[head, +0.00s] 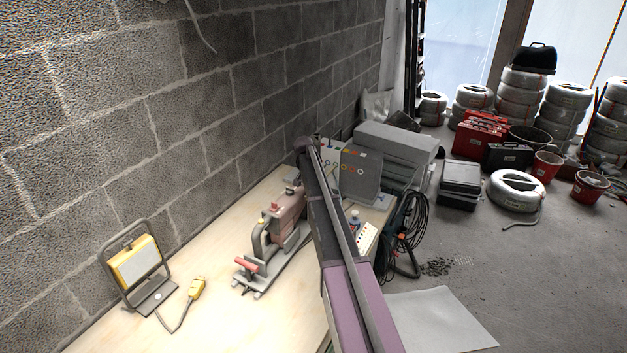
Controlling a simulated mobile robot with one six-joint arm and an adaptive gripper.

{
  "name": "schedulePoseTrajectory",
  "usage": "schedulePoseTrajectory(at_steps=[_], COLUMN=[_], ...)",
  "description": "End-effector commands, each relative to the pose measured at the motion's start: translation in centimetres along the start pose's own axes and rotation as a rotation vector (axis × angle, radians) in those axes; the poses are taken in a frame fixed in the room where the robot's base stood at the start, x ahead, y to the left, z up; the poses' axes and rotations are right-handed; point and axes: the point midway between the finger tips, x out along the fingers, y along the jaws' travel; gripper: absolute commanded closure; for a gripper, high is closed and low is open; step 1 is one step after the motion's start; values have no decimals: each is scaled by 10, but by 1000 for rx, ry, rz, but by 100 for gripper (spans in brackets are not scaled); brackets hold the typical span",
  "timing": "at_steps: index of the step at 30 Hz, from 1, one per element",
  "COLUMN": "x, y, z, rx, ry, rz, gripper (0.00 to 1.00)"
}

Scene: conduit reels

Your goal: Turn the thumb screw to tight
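A grey and brownish-pink bench device (285,218) stands on the pale worktop, left of my arm. It has a curved grey frame on its left side and a flat grey base. A short red bar-like piece (246,265) sits at the front left end of the base. I cannot tell for sure which part is the thumb screw, or how it is turned. My purple arm crosses the middle of the head view and hides what is behind it. I cannot make out my gripper or its fingers here.
The worktop (215,315) runs along a block wall. A yellow work lamp (134,262) with a yellow plug (198,287) stands at left. Grey cases (395,150) and a coiled black cable (407,225) are behind and right of my arm. Conduit reels (517,190) stand on the floor.

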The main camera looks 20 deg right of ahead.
Motion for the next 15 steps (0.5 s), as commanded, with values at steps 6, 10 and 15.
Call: schedulePoseTrajectory(at_steps=[6, 10, 15], x=[0, 0, 0], y=[1, 1, 1], z=[0, 0, 0], rx=[11, 10, 10], ry=[-1, -1, -1], rz=[5, 5, 4], gripper=[100, 100, 62])
